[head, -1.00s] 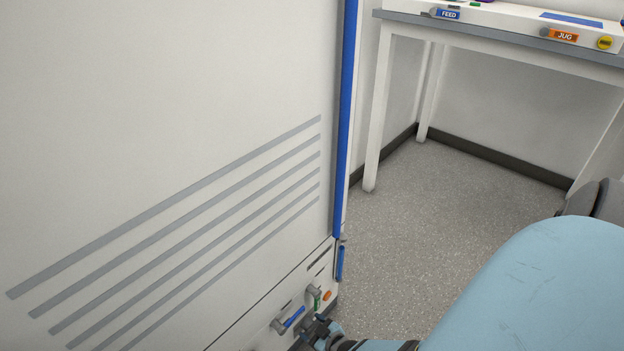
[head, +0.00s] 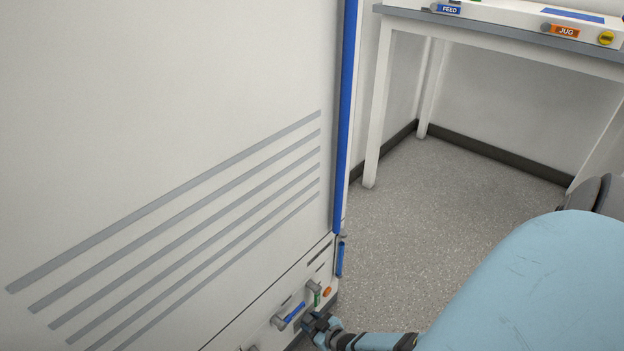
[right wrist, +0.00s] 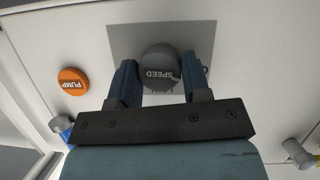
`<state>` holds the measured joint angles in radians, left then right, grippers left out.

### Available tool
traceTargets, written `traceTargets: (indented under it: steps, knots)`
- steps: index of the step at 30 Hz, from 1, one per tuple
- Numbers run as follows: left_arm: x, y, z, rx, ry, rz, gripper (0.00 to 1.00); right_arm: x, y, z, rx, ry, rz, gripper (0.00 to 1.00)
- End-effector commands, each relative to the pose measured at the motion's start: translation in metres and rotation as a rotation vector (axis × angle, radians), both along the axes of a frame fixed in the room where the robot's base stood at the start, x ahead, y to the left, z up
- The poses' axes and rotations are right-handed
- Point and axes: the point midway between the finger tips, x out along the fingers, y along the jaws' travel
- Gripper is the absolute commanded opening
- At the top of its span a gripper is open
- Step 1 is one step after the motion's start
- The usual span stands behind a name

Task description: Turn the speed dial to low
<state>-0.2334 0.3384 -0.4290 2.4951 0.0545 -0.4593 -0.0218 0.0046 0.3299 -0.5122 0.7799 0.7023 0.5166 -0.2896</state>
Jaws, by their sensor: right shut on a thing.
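The speed dial (right wrist: 160,62) is a round grey knob marked SPEED on a dark grey plate, on a white panel, in the right wrist view. Its lettering appears upside down there. My right gripper (right wrist: 160,78) has one blue finger on each side of the dial and is shut on it. Any scale or pointer around the dial is hidden or too small to read. In the head view my right gripper (head: 316,321) is at the low front panel of the large white cabinet, and it hides the dial. My left gripper is not in view.
A blue handle (head: 294,312) and a green tab (head: 317,298) are close to my right gripper. A table (head: 490,35) stands behind; the floor between is clear.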

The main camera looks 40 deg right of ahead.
Motion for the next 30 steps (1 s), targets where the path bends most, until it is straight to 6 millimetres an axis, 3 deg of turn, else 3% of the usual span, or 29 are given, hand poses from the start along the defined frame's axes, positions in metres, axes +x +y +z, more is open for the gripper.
traceTargets:
  steps: [30]
  knots:
    - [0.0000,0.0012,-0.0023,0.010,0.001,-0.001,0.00,-0.0005,-0.0041,-0.0025,0.895,0.079,0.002,0.20]
